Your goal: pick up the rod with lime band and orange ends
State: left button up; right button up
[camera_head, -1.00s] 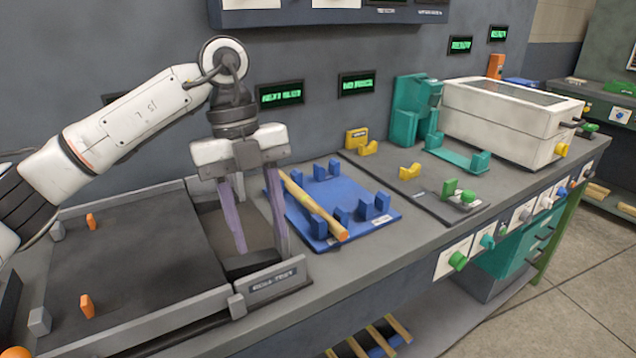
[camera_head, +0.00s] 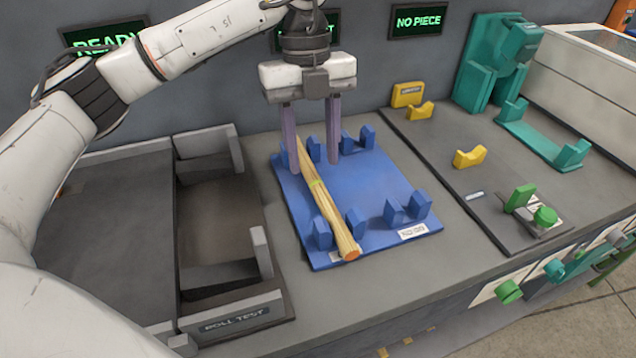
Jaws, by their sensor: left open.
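The rod (camera_head: 328,208) is pale wood with a lime band near its middle and an orange near end. It lies slantwise on the left side of a blue tray (camera_head: 385,188), by the blue holder blocks there. Its far end is partly hidden behind a finger of my left gripper (camera_head: 312,168). My left gripper is open and points down over the back left of the tray, its two purple fingers apart with nothing held between them. The left finger overlaps the rod's far part in the picture; I cannot tell whether they touch. My right gripper is not in view.
The roll test tray (camera_head: 232,316) with grey walls stands left of the blue tray. To the right are yellow cradles (camera_head: 470,157), a green knob (camera_head: 545,216) and a teal fixture (camera_head: 545,140). Bare bench lies in front of the blue tray.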

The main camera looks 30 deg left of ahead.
aim_at(317, 180)
pick_arm(q)
jog(key=f, duration=0.5)
jog(key=shift+s+d, duration=0.1)
jog(key=shift+d, duration=0.2)
grip_shut()
